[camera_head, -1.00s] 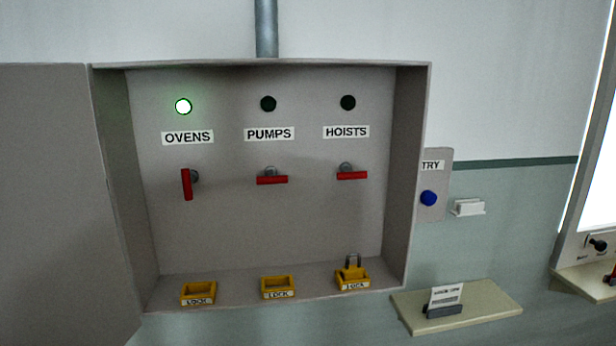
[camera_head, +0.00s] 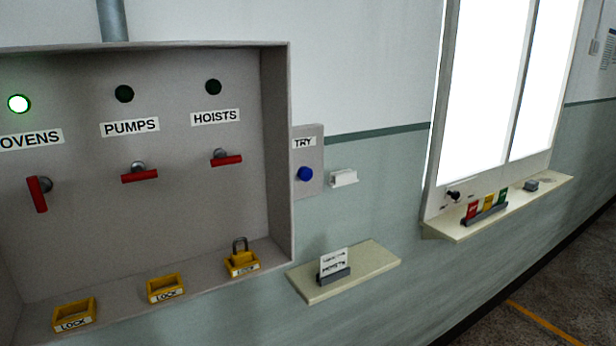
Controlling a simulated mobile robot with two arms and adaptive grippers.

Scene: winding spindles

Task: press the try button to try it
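The blue try button (camera_head: 305,174) sits on a grey plate (camera_head: 310,150) marked TRY, fixed to the right side of the open switch cabinet (camera_head: 277,150). In the cabinet the green lamp (camera_head: 19,104) over OVENS is lit, and its red handle (camera_head: 37,194) is near vertical. The PUMPS lamp (camera_head: 124,93) and HOISTS lamp (camera_head: 213,87) are dark. The PUMPS handle (camera_head: 139,175) and HOISTS handle (camera_head: 227,160) lie roughly horizontal. Neither of my grippers is in view.
Yellow LOCK trays (camera_head: 75,315) line the cabinet floor; a padlock (camera_head: 240,247) stands in the right one. A small shelf (camera_head: 375,263) below the button holds a card (camera_head: 333,262). A white holder (camera_head: 343,178) is right of the button. A ledge (camera_head: 545,192) with coloured cards juts out farther right.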

